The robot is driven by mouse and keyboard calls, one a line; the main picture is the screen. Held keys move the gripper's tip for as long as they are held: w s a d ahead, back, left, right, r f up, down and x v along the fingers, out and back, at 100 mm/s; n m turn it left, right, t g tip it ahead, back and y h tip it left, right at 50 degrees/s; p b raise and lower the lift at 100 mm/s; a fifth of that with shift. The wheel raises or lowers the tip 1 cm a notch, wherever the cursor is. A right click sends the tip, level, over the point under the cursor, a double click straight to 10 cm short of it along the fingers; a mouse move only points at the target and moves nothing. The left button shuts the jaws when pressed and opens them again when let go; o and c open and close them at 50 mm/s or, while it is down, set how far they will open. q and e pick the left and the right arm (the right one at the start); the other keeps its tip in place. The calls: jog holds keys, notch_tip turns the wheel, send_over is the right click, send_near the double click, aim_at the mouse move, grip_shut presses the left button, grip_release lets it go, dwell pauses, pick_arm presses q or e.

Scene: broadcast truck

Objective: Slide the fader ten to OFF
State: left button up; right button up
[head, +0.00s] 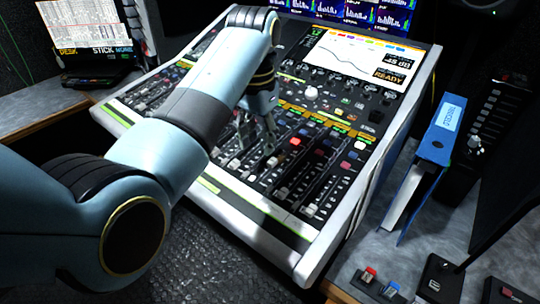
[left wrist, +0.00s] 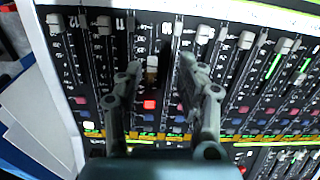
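Fader ten seems to be the strip with a lit red button; its label is too blurred to be sure. Its pale cap (left wrist: 152,63) stands partway along the slot, closer to the buttons than the neighbouring caps. In the head view the cap (head: 272,161) shows just below my fingertips. My left gripper (head: 257,143) is over the mixing desk, pointing down at the faders. In the left wrist view my left gripper (left wrist: 161,64) is open, one finger on each side of the cap, with visible gaps. My right gripper is not in view.
Other fader caps (left wrist: 104,25) stand close on both sides. The desk's screen (head: 360,58) is behind the gripper. A blue binder (head: 441,130) stands to the right of the desk. A small box with a red button (head: 367,278) lies at the front right.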

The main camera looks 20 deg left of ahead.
aim_at(271, 161)
pick_arm(q)
notch_tip(271, 161, up, 3)
jog(key=w+d, duration=0.2)
jog(key=w, duration=0.1)
jog(key=shift+m, duration=0.4)
jog(key=f+b, duration=0.1)
jog(key=f, duration=0.9)
jog(key=shift+s, duration=0.2)
jog(key=shift+c, duration=0.4)
grip_shut()
